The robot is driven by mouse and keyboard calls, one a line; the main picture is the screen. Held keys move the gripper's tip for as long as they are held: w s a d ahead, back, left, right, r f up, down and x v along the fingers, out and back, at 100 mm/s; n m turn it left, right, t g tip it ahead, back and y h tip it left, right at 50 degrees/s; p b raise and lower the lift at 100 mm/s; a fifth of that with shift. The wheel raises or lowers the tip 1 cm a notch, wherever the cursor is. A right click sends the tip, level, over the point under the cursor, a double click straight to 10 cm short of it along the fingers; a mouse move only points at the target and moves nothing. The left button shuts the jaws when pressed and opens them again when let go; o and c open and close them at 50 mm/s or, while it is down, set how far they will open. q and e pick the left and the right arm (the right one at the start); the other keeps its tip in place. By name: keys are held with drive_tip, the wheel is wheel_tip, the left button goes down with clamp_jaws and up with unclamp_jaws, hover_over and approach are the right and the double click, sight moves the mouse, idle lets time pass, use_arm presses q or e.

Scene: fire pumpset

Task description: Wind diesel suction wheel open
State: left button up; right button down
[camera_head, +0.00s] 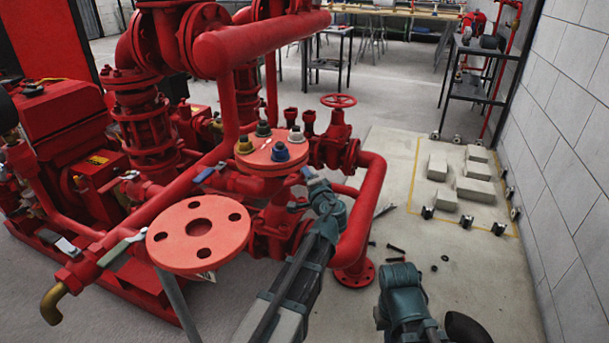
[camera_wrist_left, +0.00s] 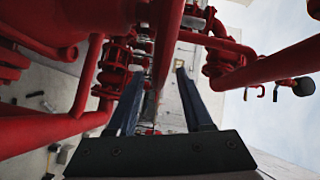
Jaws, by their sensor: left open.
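A red handwheel (camera_head: 338,100) tops a red valve (camera_head: 335,145) at the centre of the head view. No label shows whether it is the diesel suction wheel. My left gripper (camera_head: 308,178) is below and left of this wheel, among the red pipes beside the flange plate; its tips are partly hidden there. In the left wrist view, the two blue fingers of my left gripper (camera_wrist_left: 158,75) stand apart. A red pipe (camera_wrist_left: 167,40) shows beyond the gap between them, and I see no clear contact.
A round red flange (camera_head: 172,232) and a plate with coloured caps (camera_head: 272,155) crowd the left side. A thick red pipe (camera_head: 365,215) bends down just right of my left arm.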

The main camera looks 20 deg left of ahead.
use_arm(q)
drive_tip(key=shift+w+a, duration=0.1)
drive_tip(key=shift+w, duration=0.05)
clamp_jaws()
idle(1.4)
